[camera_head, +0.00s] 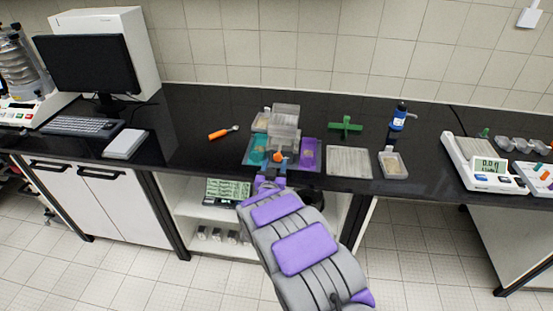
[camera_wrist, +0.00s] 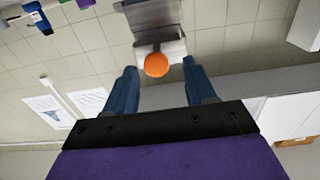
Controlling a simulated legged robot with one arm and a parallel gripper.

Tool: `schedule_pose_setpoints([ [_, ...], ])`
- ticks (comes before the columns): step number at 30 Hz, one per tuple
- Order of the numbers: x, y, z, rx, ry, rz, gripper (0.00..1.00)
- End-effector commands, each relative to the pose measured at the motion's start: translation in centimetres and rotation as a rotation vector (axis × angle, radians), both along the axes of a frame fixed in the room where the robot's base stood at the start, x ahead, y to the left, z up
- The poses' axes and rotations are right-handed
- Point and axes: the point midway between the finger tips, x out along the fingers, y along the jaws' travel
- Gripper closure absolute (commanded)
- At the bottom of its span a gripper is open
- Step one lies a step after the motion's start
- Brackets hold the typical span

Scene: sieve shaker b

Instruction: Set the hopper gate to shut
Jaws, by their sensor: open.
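The clear grey hopper (camera_head: 285,118) stands on the black bench above the teal and purple trays. Its orange knob (camera_head: 278,157) is at the front, facing me. In the wrist view the orange knob (camera_wrist: 156,64) sits on a pale block (camera_wrist: 172,49) under the grey hopper body (camera_wrist: 152,16). My gripper (camera_wrist: 161,82) is open and empty, with its two blue fingers apart, one on each side of the knob in the picture. I see no contact with it. In the head view my gripper (camera_head: 270,181) is at the bench's front edge, just before the hopper. I cannot tell the gate's position.
A teal tray (camera_head: 252,156) and a purple tray (camera_head: 315,146) flank the hopper's base. An orange-handled scoop (camera_head: 219,133) lies left. A green cross-shaped piece (camera_head: 346,126), a flat pale tray (camera_head: 349,162) and a blue bottle (camera_head: 398,119) are right. The balance (camera_head: 484,165) is far right.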

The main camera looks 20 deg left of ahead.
Motion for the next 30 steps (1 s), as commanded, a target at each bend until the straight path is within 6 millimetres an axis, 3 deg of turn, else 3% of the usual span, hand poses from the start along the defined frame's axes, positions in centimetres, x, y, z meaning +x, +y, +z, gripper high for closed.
schedule_pose_setpoints([
  [3,1.8,0.1,0.2,0.006,-0.003,-0.002,0.45],
  [9,3.6,0.4,0.3,0.007,-0.002,-0.002,0.45],
  [22,4.2,0.9,0.1,0.001,0.0,0.0,0.45],
  [30,4.2,0.7,0.2,0.003,-0.001,-0.001,0.69],
])
